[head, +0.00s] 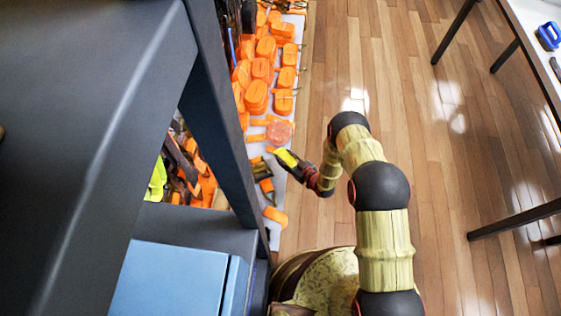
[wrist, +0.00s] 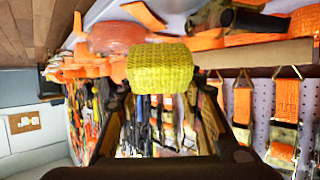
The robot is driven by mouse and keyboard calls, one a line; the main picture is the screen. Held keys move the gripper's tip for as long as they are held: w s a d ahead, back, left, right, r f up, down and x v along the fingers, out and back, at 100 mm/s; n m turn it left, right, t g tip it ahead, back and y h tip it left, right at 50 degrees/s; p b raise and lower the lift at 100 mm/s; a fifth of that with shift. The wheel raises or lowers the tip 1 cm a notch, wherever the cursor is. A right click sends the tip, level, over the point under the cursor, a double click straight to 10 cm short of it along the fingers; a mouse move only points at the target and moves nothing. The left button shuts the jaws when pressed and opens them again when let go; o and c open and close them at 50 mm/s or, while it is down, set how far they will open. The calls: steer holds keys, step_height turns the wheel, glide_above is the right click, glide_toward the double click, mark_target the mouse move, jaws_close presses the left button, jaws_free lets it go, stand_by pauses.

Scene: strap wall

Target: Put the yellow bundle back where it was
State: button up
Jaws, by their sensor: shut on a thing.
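The yellow bundle (wrist: 160,67), a rolled woven strap, is between the fingertips of my gripper (wrist: 158,92) in the wrist view. My gripper is shut on it. In the head view the yellow bundle (head: 286,158) shows at the end of my arm, beside the edge of a pale shelf (head: 259,142) that carries orange strap bundles. A round orange roll (head: 280,131) lies on the shelf close to the yellow bundle. Whether the yellow bundle touches the shelf, I cannot tell.
Several orange bundles (head: 256,97) crowd the shelf. Orange straps (wrist: 242,100) hang from hooks on a perforated panel in the wrist view. A dark frame post (head: 222,120) stands at left. The wooden floor (head: 400,90) is open, with a table (head: 535,22) at right.

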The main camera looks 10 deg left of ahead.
mark_target(281, 156)
steer(key=f, duration=0.1)
steer(key=w+a+f+b, duration=0.1)
steer(key=f, duration=0.1)
steer(key=w+a+f, duration=0.1)
steer(key=shift+w+a+f+b, duration=0.1)
steer(key=shift+a+f+b, duration=0.1)
steer(key=shift+f+b, duration=0.15)
steer(key=shift+w+a+f+b, duration=0.15)
steer(key=shift+f+b, duration=0.3)
steer(key=shift+f, duration=0.45)
steer(key=shift+w+a+f+b, duration=0.1)
steer(key=shift+f+b, duration=0.3)
steer(key=shift+f, duration=0.45)
steer(key=shift+f, duration=0.15)
steer(key=o, duration=1.2)
steer(key=shift+o, duration=0.4)
steer(key=shift+s+d+r, duration=0.15)
steer(key=shift+d+r, duration=0.05)
steer(key=shift+r, duration=0.05)
steer(key=p+v, duration=0.4)
steer(key=v, duration=0.7)
steer(key=shift+d+r, duration=0.2)
